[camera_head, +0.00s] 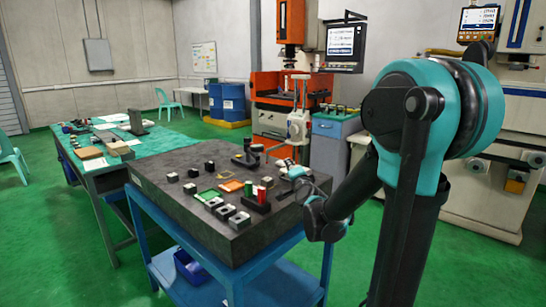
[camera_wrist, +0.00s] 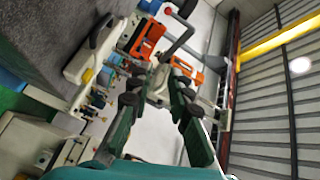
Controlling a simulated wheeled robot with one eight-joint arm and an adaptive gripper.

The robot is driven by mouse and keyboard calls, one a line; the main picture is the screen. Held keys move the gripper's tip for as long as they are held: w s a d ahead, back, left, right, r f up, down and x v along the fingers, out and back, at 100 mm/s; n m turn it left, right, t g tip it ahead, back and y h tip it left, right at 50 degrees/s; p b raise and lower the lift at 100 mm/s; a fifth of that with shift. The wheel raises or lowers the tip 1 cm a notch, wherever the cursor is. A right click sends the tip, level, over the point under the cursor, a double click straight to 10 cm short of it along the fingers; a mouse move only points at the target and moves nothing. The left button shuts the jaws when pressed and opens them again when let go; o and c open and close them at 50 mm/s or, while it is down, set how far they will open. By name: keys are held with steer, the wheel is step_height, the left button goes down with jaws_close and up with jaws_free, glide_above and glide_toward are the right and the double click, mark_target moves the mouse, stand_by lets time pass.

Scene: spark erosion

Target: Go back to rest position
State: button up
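My gripper (camera_wrist: 158,82) shows in the wrist view with its two dark fingers apart and nothing visible held between them. Behind the gap are blurred machine parts in white and orange. In the head view my teal and black arm comes from the right, bends low, and reaches up to the right end of the stone-topped table (camera_head: 160,185). My gripper is small and partly hidden there, close to the table's right edge.
The stone top carries several small blocks, a green tray (camera_head: 208,194), an orange piece (camera_head: 231,186) and red cylinders (camera_head: 262,194). A green-topped table (camera_head: 160,143) stands behind left. An orange machine (camera_head: 268,85) and blue cabinet (camera_head: 328,145) stand behind. Green floor is clear at lower left.

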steer(key=s+d+f+n+g+h, duration=0.1)
steer(key=s+d+f+n+g, duration=0.2)
steer(key=s+f, duration=0.5)
steer(key=s+d+f+n+g+h, duration=0.1)
steer(key=s+f+n+g, duration=0.4)
steer(key=s, duration=0.8)
steer(key=s+d+f+n+g, duration=0.4)
steer(key=s+f+g, duration=0.1)
steer(key=s+f, duration=0.6)
steer(key=shift+s+d+h, duration=0.15)
steer(key=shift+d+h, duration=0.2)
steer(key=shift+h, duration=0.05)
